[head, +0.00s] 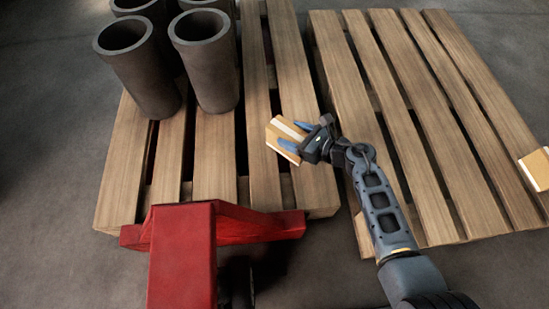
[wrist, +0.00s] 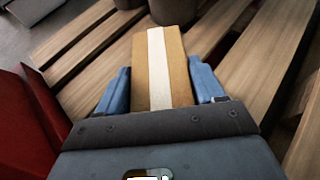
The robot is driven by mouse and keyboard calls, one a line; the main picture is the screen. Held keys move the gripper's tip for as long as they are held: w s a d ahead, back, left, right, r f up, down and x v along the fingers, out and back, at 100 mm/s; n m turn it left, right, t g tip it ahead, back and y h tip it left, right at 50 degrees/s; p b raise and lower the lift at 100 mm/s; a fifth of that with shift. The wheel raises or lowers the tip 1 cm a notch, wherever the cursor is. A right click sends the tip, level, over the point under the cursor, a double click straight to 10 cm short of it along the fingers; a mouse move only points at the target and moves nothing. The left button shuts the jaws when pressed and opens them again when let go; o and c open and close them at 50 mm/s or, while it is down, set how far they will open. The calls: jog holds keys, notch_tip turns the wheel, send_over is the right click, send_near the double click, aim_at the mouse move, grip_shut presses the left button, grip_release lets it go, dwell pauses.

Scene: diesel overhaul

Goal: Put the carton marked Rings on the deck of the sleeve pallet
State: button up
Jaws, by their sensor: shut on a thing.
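A small tan carton with a white stripe (head: 280,129) is between the blue fingers of my gripper (head: 291,138). The carton also fills the middle of the wrist view (wrist: 174,65), with a blue finger on either side. My gripper is shut on it. No marking can be read on it. The sleeve pallet (head: 213,155) is the left wooden pallet, with several dark cylinder sleeves (head: 210,60) standing at its back left. The carton is over the right-hand boards of this pallet; I cannot tell whether it touches the deck.
A second wooden pallet (head: 412,120) lies to the right, with another tan carton (head: 538,168) at its right edge. A red pallet-jack-like frame (head: 183,250) stands at the sleeve pallet's front. The sleeve pallet's front boards are bare.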

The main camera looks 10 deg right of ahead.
jog(key=s+a+f+b, duration=0.1)
jog(key=f, duration=0.1)
jog(key=a+f+b, duration=0.2)
jog(key=f, duration=0.1)
jog(key=s+a+f+b, duration=0.1)
jog(key=f, duration=0.1)
jog(key=shift+s+a+f+b, duration=0.3)
jog(key=shift+s+a+b, duration=0.05)
jog(key=shift+a, duration=0.05)
jog(key=shift+r, duration=0.1)
jog(key=o, duration=1.2)
